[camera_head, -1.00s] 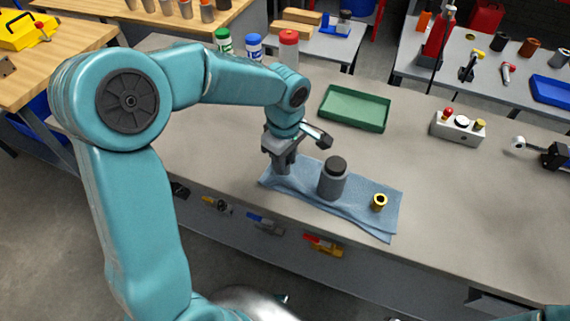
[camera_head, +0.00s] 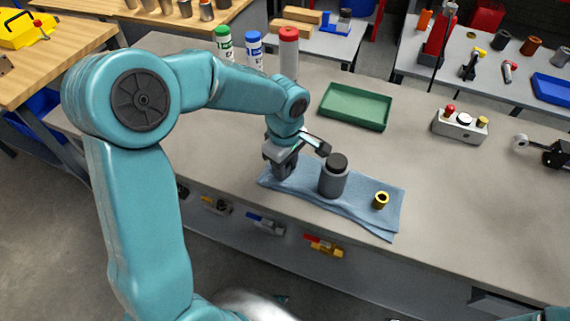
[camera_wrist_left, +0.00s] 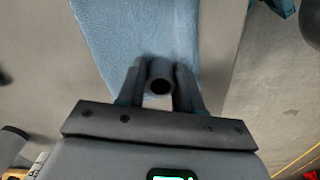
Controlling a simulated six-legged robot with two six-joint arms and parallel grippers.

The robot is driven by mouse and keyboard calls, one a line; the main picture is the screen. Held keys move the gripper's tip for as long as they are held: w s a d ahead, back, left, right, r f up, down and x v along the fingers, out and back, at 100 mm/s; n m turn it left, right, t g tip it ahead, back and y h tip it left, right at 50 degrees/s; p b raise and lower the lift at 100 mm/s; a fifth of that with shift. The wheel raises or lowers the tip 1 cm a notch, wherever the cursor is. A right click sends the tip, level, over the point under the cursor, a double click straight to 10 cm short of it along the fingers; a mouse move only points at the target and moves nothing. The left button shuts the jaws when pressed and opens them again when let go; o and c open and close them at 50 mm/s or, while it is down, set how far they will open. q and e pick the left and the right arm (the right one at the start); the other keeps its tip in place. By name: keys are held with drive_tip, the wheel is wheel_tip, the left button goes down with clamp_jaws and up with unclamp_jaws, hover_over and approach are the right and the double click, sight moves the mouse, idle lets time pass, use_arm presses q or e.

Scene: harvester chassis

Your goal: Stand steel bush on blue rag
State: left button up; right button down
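The blue rag (camera_head: 362,209) lies on the grey bench near its front edge. My left gripper (camera_head: 284,172) is low over the rag's left end, pointing down. In the left wrist view, a dark grey tube-like piece, the steel bush (camera_wrist_left: 160,77), sits between the two fingers (camera_wrist_left: 160,92), with its round hole showing. The fingers look shut on it. The rag (camera_wrist_left: 140,30) spreads beyond it. Whether the bush's lower end touches the rag is hidden. My right gripper is not in view.
A grey jar with a black lid (camera_head: 333,178) and a small yellow-rimmed bush (camera_head: 381,200) stand on the rag, right of my gripper. A green tray (camera_head: 355,107) lies behind. A button box (camera_head: 460,125) is at the right. Bare bench lies between.

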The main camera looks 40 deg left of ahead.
use_arm(q)
drive_tip(key=o, duration=0.3)
drive_tip(key=shift+f, duration=0.15)
drive_tip(key=shift+r+p, duration=0.4)
drive_tip(key=shift+r, duration=0.05)
drive_tip(key=shift+r+p, duration=0.65)
drive_tip(key=shift+p, duration=0.05)
wheel_tip(320, 180, up, 11)
drive_tip(key=shift+r, duration=0.15)
